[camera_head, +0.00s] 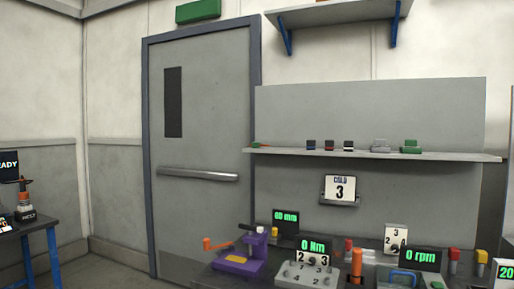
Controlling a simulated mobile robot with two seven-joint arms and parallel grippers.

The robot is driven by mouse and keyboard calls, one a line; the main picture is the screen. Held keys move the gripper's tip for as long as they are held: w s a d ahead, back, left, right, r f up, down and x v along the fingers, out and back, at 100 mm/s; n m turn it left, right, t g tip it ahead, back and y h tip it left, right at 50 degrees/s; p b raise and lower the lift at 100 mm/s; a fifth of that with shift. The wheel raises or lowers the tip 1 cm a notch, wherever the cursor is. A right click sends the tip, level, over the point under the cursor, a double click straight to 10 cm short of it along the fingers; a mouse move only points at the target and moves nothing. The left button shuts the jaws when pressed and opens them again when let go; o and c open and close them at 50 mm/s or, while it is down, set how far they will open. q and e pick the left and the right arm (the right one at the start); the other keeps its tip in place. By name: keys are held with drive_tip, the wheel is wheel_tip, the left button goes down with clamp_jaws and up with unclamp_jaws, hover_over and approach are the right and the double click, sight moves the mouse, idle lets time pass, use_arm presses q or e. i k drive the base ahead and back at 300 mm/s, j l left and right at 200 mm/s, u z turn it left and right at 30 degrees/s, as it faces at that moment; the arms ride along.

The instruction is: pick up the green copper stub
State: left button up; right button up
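I cannot tell for sure which thing is the green copper stub. A small green piece with a reddish part (257,145) lies at the left end of the long grey shelf (470,157). A larger green block (411,147) sits toward the right on the same shelf. Neither of my grippers shows in the head view.
Between the green things stand small dark, red and white-topped blocks (330,146) and a grey block (380,146). Below is a crowded bench with a purple device (240,262) and several displays (420,258). A blue-legged table (40,230) stands left; a door (205,120) is behind.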

sight(255, 145)
drive_tip(key=i+j+u, duration=0.3)
drive_tip(key=u, duration=0.15)
drive_tip(key=i+j+u, duration=0.1)
drive_tip(key=i+u, duration=0.4)
drive_tip(key=i+l+u, duration=0.1)
drive_tip(key=i+u, duration=0.35)
drive_tip(key=i+j+u, duration=0.1)
drive_tip(key=i+u, duration=0.15)
drive_tip(key=i, duration=0.3)
drive_tip(key=i+u, duration=0.3)
drive_tip(key=i, duration=0.25)
drive_tip(key=i+z, duration=0.4)
drive_tip(key=i+j+z, duration=0.1)
drive_tip(key=i+z, duration=0.5)
drive_tip(key=z, duration=0.15)
drive_tip(key=i+j+z, duration=0.1)
drive_tip(key=z, duration=0.3)
drive_tip(key=i+j+z, duration=0.15)
drive_tip(key=z, duration=0.2)
drive_tip(key=i+z, duration=0.15)
drive_tip(key=z, duration=0.3)
drive_tip(key=i+j+z, duration=0.1)
drive_tip(key=z, duration=0.35)
drive_tip(key=i+j+z, duration=0.2)
drive_tip(key=z, duration=0.2)
drive_tip(key=i+j+z, duration=0.15)
drive_tip(key=z, duration=0.3)
drive_tip(key=i+j+z, duration=0.1)
drive_tip(key=j+z, duration=0.15)
drive_tip(key=z, duration=0.2)
